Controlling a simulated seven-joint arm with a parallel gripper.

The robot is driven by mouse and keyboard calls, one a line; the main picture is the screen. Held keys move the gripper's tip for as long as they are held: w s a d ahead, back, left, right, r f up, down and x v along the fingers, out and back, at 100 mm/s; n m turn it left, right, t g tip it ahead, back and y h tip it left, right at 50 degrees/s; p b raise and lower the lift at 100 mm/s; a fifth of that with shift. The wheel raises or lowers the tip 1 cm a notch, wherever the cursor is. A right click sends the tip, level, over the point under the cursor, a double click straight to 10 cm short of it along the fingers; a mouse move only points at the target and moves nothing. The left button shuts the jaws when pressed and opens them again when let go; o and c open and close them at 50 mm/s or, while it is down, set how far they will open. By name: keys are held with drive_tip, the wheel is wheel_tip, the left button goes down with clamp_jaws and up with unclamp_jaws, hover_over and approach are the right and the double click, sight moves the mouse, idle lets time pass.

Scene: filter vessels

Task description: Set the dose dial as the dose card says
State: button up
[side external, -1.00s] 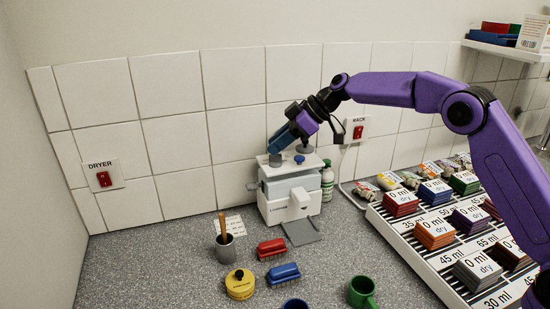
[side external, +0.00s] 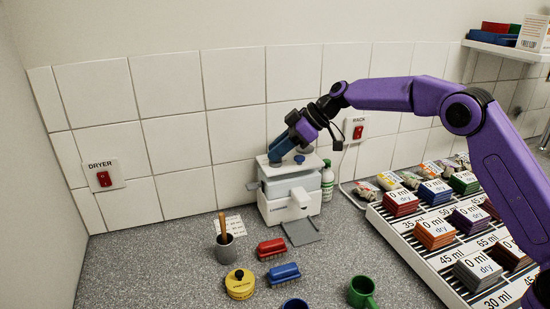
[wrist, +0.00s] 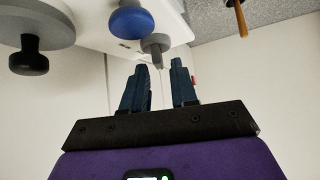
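A white dosing machine (side external: 289,205) stands against the tiled wall, with knobs on its pale top plate. A blue knob (side external: 299,160) sits at the top's front; it also shows in the wrist view (wrist: 131,20). A small grey stem knob (wrist: 155,43) is beside it, its end close to the gap between my fingertips. A larger grey disc (wrist: 38,28) carries a dark knob (wrist: 29,58). My gripper (wrist: 159,66) is open, its two dark blue fingers apart and nothing clearly between them. I cannot tell which knob is the dose dial. A white printed card (side external: 236,224) lies on the counter, its text unreadable.
A grey cup (side external: 226,249) with a brown handle in it stands by the card. A red brush (side external: 271,247), a blue brush (side external: 283,272) and a yellow tin (side external: 240,284) lie in front. A bottle (side external: 327,182) is right of the machine. The labelled rack (side external: 408,254) fills the right.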

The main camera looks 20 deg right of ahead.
drive_tip(key=shift+f, duration=0.4)
drive_tip(key=shift+c, duration=0.3)
clamp_jaws()
